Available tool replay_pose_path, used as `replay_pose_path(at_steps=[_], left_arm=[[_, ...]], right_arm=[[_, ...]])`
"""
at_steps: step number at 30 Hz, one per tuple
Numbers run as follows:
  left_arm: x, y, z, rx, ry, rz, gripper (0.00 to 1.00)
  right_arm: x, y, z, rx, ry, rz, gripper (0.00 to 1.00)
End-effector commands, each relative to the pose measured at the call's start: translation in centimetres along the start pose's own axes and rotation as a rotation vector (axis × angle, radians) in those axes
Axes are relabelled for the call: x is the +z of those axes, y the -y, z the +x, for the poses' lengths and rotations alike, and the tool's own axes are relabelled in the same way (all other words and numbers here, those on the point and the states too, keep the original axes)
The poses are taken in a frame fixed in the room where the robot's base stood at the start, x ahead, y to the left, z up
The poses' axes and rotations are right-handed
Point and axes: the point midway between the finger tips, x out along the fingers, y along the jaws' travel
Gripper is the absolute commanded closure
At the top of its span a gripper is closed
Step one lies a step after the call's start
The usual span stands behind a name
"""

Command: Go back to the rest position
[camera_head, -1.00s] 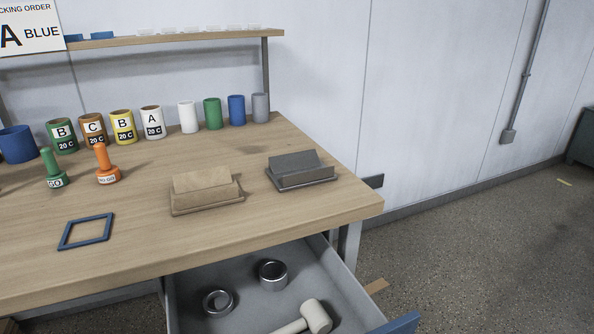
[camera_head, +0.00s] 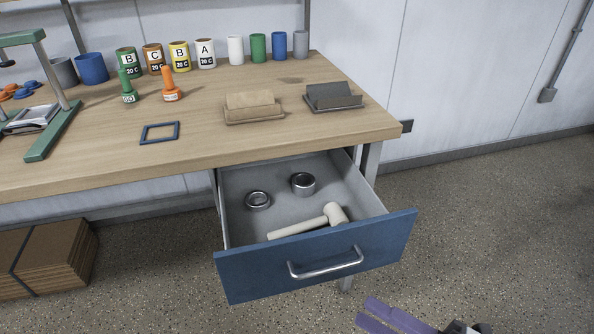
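My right gripper (camera_head: 372,310) shows at the bottom edge, right of centre, with purple fingers. The two fingers stand apart with a gap between them and nothing in it, so it is open. It is over the floor, in front of and below the drawer. The rest of it is cut off by the frame edge. My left gripper is not in view.
The blue-fronted drawer (camera_head: 250,277) stands pulled out, holding a pale mallet (camera_head: 335,214) and two round metal tins. The wooden table (camera_head: 205,155) bears cups, stamps, a blue frame and card holders. A brown cardboard stack (camera_head: 50,262) is at lower left. Floor at right is clear.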

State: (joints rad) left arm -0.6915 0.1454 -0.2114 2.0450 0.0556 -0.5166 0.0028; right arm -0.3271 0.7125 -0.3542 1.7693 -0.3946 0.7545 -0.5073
Motion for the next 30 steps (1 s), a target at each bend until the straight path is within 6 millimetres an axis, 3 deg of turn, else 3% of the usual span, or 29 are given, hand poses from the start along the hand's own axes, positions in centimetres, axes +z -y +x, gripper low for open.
replay_pose_path(at_steps=[5,10,13,18,23,30], left_arm=[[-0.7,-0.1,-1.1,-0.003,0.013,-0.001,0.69],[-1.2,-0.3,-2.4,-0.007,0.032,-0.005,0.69],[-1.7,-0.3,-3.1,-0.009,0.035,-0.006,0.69],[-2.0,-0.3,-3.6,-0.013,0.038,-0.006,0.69],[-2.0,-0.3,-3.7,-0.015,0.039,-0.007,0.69],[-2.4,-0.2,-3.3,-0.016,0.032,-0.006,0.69]], right_arm=[[2.4,0.1,0.8,0.037,0.276,0.278,0.72],[4.3,3.3,-1.0,0.075,0.670,0.744,0.72],[3.5,6.5,-3.1,0.085,0.892,1.038,0.72],[0.1,10.8,-5.8,0.082,1.142,1.394,0.72],[-1.7,12.4,-6.6,0.074,1.231,1.526,0.72],[-1.8,12.6,-6.7,0.071,1.238,1.533,0.72]])
